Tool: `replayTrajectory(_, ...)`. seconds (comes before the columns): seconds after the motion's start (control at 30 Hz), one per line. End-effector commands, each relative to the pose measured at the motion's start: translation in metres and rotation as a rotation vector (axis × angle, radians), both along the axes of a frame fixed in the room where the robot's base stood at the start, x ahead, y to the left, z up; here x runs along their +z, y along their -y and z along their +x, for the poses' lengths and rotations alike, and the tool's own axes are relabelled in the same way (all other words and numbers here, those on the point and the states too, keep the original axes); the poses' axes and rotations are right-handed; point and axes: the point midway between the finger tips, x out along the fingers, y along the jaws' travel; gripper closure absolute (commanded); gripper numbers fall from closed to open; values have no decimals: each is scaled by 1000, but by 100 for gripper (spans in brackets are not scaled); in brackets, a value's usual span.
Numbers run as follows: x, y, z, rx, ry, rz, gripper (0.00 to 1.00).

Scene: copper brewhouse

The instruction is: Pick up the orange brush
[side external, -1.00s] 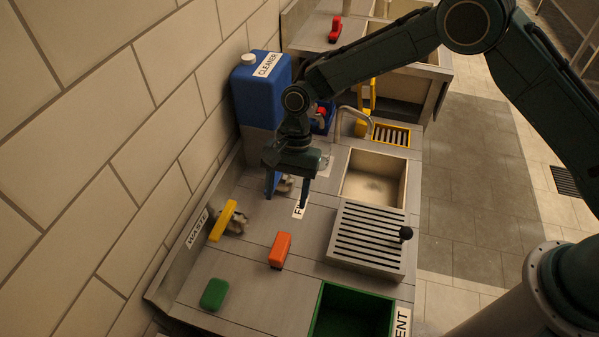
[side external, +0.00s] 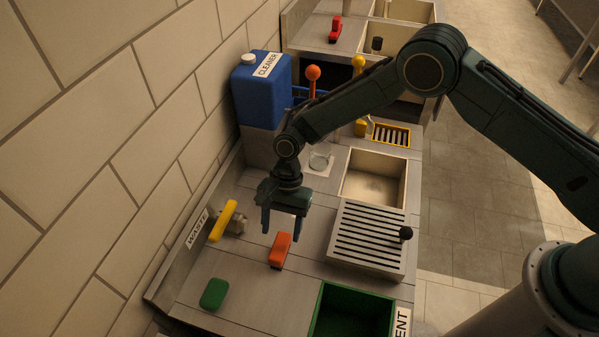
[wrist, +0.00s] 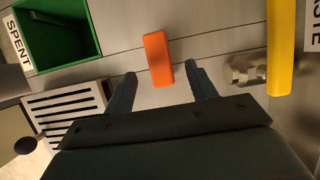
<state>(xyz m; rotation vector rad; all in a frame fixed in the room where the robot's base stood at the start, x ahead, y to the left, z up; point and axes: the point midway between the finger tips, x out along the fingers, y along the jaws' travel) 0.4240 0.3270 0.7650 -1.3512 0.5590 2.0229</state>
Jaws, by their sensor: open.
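The orange brush (side external: 280,249) lies on the steel worktop in the side view, between the green block and my gripper. My gripper (side external: 280,232) is open and points down, above the worktop just behind the brush. In the wrist view the orange brush (wrist: 158,59) lies just ahead of the fingertips, lined up with the gap between the two fingers (wrist: 159,77). Nothing is between the fingers' grip.
A yellow-handled valve (side external: 222,221) stands left of the brush, by the WASTE label (side external: 197,229). A green block (side external: 214,294) lies nearer the camera. A slotted drain rack (side external: 366,236) and an open green bin (side external: 350,315) are to the right. A blue cleaner canister (side external: 262,88) stands behind.

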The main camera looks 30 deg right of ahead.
Motion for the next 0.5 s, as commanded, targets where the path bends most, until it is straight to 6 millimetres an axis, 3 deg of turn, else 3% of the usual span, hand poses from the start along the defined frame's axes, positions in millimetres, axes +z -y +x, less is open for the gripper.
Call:
replayTrajectory(0.2,-21,-6,-6,1,0,0,44)
replayTrajectory(0.5,-24,-7,-7,1,1,1,44)
